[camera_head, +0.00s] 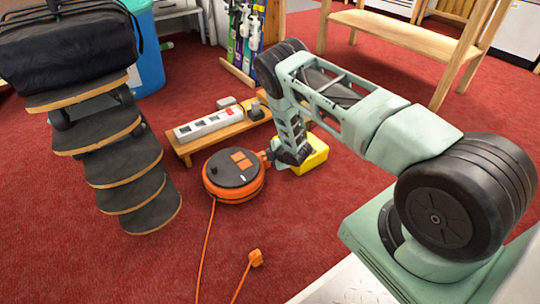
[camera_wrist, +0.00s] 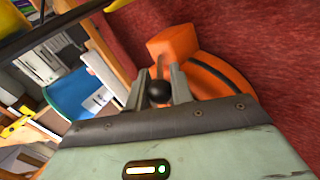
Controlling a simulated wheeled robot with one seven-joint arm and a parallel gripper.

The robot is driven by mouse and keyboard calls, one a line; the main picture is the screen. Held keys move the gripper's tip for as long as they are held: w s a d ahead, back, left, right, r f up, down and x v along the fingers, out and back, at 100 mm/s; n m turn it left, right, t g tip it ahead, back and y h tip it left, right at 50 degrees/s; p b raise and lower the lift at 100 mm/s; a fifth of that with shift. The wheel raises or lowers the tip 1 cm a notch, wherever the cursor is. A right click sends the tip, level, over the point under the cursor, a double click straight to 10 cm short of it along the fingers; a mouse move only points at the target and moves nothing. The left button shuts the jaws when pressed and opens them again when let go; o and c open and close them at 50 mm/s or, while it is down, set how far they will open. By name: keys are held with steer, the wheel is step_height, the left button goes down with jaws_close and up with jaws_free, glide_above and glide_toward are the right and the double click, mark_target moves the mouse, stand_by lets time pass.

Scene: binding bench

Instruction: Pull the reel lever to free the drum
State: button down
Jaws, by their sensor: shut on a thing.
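The cable reel (camera_head: 222,190) is a round orange drum with a dark top and orange patches, lying on the red carpet. An orange cable (camera_head: 208,245) runs from it towards the front. My gripper (camera_head: 269,156) is low at the reel's right side. In the wrist view my gripper (camera_wrist: 160,88) has its two fingers closed on the round black knob of the reel lever (camera_wrist: 158,93). A thin rod runs from the knob towards the orange reel body (camera_wrist: 175,45). The lever is mostly hidden by my gripper in the head view.
A white power strip (camera_head: 208,126) sits on a low wooden board behind the reel. A yellow block (camera_head: 316,150) is right beside my wrist. An orange plug (camera_head: 256,258) lies in front. Carpet in front is mostly clear.

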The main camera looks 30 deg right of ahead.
steer(key=c, duration=1.3)
jaws_free()
steer(key=shift+o, duration=0.2)
steer(key=p+v, duration=0.9)
steer(key=v, duration=0.8)
steer(key=shift+s, duration=0.15)
steer(key=shift+r, duration=0.1)
